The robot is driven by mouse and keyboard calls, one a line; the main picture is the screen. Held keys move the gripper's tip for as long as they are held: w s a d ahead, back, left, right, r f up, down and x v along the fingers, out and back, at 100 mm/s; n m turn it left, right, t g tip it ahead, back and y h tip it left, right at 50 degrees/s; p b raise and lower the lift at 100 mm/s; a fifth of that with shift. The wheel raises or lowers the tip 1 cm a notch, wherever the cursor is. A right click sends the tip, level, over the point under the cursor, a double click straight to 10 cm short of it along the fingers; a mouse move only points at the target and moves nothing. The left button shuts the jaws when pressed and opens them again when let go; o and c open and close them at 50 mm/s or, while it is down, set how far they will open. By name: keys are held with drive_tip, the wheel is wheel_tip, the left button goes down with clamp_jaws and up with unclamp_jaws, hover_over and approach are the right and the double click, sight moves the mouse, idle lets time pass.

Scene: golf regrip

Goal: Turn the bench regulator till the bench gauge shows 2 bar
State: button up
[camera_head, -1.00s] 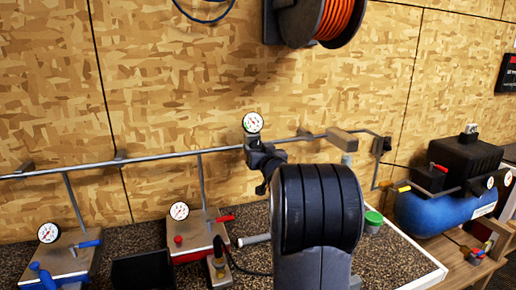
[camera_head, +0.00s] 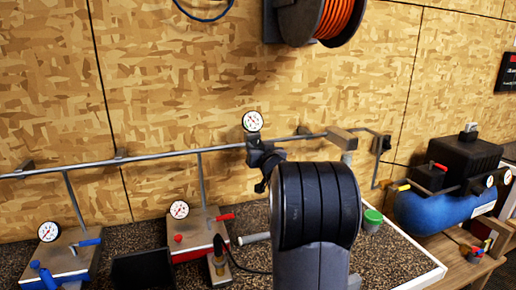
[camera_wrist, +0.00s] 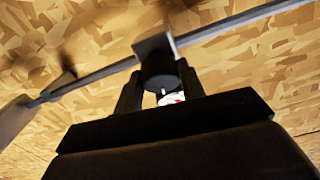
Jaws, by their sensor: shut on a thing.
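The bench gauge (camera_head: 252,121), a small round white dial, stands on the pipe against the wall. Its needle shows, but the dial is too small to read a value. The dark bench regulator (camera_head: 252,145) sits just below it, partly hidden by my gripper (camera_head: 266,166) and arm. In the wrist view, my gripper (camera_wrist: 159,80) has one finger on each side of the regulator's dark round knob (camera_wrist: 160,68) and is shut on it. A small white and red patch shows between the fingers there; I cannot tell what it is.
A red fixture (camera_head: 198,232) and a blue fixture (camera_head: 66,258), each with its own gauge, stand on the bench at left. A green-lidded cup (camera_head: 373,219) is right of my arm. A blue compressor (camera_head: 445,208) stands at far right. An orange hose reel (camera_head: 335,18) hangs above.

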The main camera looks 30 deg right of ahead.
drive_tip(key=shift+d+r+n+y+p, duration=0.1)
drive_tip(key=shift+r+n+y+p, duration=0.2)
drive_tip(key=shift+n+p, duration=0.4)
drive_tip(key=shift+n+y+p, duration=0.6)
drive_tip(key=shift+n+p, duration=0.5)
drive_tip(key=shift+f+n+y+p, duration=0.25)
drive_tip(key=shift+n+y+p, duration=0.4)
drive_tip(key=shift+n, duration=0.55)
drive_tip(key=o, duration=1)
drive_tip(key=shift+s, duration=0.1)
drive_tip(key=s, duration=0.3)
drive_tip(key=s+b, duration=0.1)
drive_tip(key=s, duration=0.3)
drive_tip(key=s+a+b, duration=0.1)
drive_tip(key=s, duration=0.2)
drive_tip(key=shift+s+r, duration=0.1)
drive_tip(key=shift+s, duration=0.25)
